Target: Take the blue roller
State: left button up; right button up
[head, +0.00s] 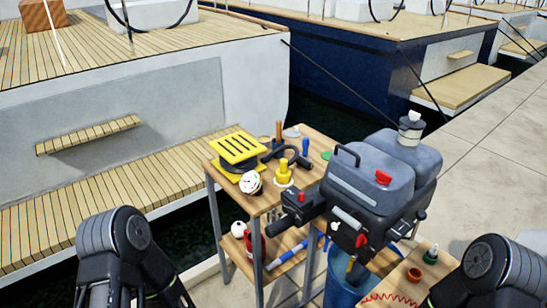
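A long blue cylinder with a pale end (286,255) lies slanted on the lower shelf of the wooden stand; it may be the blue roller. A small upright blue piece (305,147) also stands at the back of the stand's top, and I cannot tell what it is. The right part of the lower shelf is hidden behind the outboard motor. My two arms show at the bottom left and bottom right. Neither gripper's fingertips are in view.
The wooden stand (262,207) holds a yellow slotted block (238,146), a yellow piece (284,172) and a red can (255,243). A grey outboard motor (375,170) crowds its right side. A blue bucket (340,287) stands below. Boats lie behind.

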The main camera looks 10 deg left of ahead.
aim_at(309, 165)
jog(key=z, duration=0.4)
jog(key=j+z, duration=0.15)
jog(key=z, duration=0.2)
jog(key=j+z, duration=0.1)
jog(key=z, duration=0.65)
jog(key=j+z, duration=0.25)
jog(key=j, duration=0.15)
jog(key=k+j+z, duration=0.25)
jog(key=j, duration=0.15)
jog(key=j+z, duration=0.25)
jog(key=j, duration=0.15)
jog(key=k+j+z, duration=0.2)
jog(key=j, duration=0.15)
jog(key=k+j+z, duration=0.25)
jog(key=k+j, duration=0.15)
jog(key=j, duration=0.2)
jog(key=k+j, duration=0.2)
jog(key=j, duration=0.15)
jog(key=k+j, duration=0.15)
jog(key=j, duration=0.15)
jog(key=l, duration=0.3)
jog(key=j, duration=0.3)
